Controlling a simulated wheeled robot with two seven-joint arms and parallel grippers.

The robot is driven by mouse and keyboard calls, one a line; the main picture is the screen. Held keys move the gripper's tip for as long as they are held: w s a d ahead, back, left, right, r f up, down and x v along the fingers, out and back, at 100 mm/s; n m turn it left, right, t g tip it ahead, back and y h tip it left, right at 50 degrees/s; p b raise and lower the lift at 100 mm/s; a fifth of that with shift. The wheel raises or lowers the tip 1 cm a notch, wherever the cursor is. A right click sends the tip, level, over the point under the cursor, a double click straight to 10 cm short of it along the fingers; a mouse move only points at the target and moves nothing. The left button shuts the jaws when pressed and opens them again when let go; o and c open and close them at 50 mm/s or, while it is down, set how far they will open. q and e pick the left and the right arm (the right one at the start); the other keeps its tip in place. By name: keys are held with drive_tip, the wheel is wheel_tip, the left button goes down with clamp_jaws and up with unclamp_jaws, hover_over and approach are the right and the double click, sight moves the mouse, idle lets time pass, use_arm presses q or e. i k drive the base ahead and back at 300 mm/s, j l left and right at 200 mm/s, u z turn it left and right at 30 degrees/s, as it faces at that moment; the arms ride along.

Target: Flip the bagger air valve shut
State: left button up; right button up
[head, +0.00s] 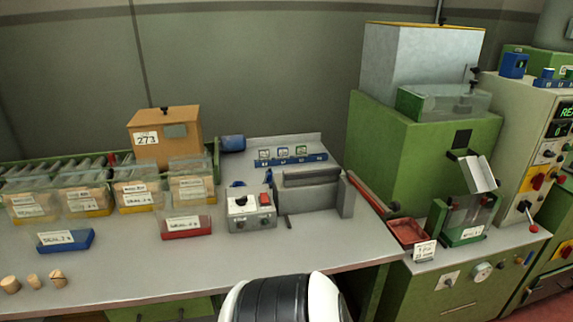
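I cannot tell for sure which part is the bagger air valve. A small blue part (268,176) sits behind a grey control box (251,212) with a red button and a dark knob, beside a grey bar-shaped device (308,192) on the bench. A red-tipped lever (533,228) sticks out of the cream control cabinet (520,145) at the right. The valve's position cannot be read. Neither gripper is in view; only a white and black part of my own body shows at the bottom middle.
The grey bench (170,258) has clear room at its front. Bagged stoppers (85,195), a blue tray (65,241), a red tray (187,228) and loose corks (33,281) are at the left. A green machine (425,155) with a red chute tray (408,232) stands right.

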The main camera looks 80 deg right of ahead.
sight(524, 265)
drive_tip(key=z, duration=2.45)
drive_tip(key=l+z, duration=0.2)
drive_tip(key=z, duration=0.3)
drive_tip(key=i+l+z, duration=0.15)
drive_tip(key=z, duration=0.35)
drive_tip(key=i+l+z, duration=0.1)
drive_tip(key=z, duration=0.35)
drive_tip(key=i+z, duration=0.2)
drive_tip(key=z, duration=0.3)
drive_tip(key=i+l, duration=0.1)
drive_tip(key=i, duration=0.35)
drive_tip(key=i+l, duration=0.1)
drive_tip(key=i, duration=0.3)
